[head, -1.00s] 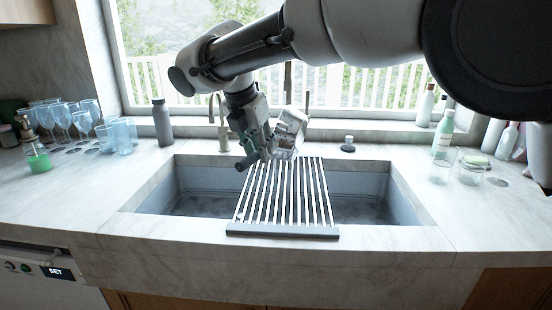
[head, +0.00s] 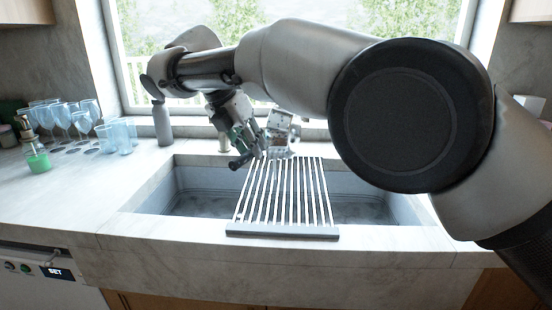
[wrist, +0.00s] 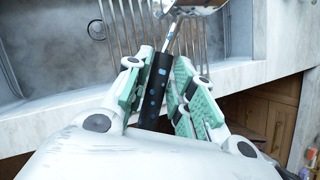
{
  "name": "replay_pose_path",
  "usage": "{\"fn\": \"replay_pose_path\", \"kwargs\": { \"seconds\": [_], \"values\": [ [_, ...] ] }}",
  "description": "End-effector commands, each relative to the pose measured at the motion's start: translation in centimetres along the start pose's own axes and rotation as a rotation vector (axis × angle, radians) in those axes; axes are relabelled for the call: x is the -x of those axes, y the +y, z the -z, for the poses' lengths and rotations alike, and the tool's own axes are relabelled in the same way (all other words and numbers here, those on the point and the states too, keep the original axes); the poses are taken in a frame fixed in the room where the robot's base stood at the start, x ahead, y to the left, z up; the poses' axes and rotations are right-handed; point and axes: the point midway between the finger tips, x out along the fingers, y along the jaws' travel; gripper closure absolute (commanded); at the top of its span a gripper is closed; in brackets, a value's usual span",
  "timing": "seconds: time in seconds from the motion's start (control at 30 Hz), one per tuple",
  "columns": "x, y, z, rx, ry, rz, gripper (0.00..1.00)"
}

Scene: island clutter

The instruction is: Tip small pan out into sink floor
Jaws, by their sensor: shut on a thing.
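The small pan (head: 279,134) is a shiny metal vessel, seen tilted above the back of the drying rack in the head view. Its contents cannot be made out. In the wrist view only part of the pan (wrist: 198,4) shows at the top edge. My gripper (head: 242,143) is shut on its dark handle (wrist: 153,88), between green finger pads. My gripper also shows in the wrist view (wrist: 157,80). The sink floor (head: 190,207) is grey and shows left of the rack; a round drain (wrist: 97,29) is in it. The rack and my arm hide other parts.
A slatted drying rack (head: 284,195) spans the middle of the sink front to back. Several blue glasses (head: 80,120) and a green soap dispenser (head: 36,158) stand on the left counter. A grey bottle (head: 162,122) and a faucet (head: 224,142) stand behind the sink.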

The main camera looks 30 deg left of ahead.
Motion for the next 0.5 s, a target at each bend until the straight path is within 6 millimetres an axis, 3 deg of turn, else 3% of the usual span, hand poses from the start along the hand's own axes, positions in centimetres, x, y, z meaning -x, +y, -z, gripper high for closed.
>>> {"fn": "replay_pose_path", "kwargs": {
  "seconds": [0.33, 0.5],
  "values": [
    [0.2, -0.1, -0.2, -0.003, -0.002, -0.004, 1.00],
    [0.0, -1.1, -0.2, -0.035, 0.011, -0.074, 1.00]
  ]
}}
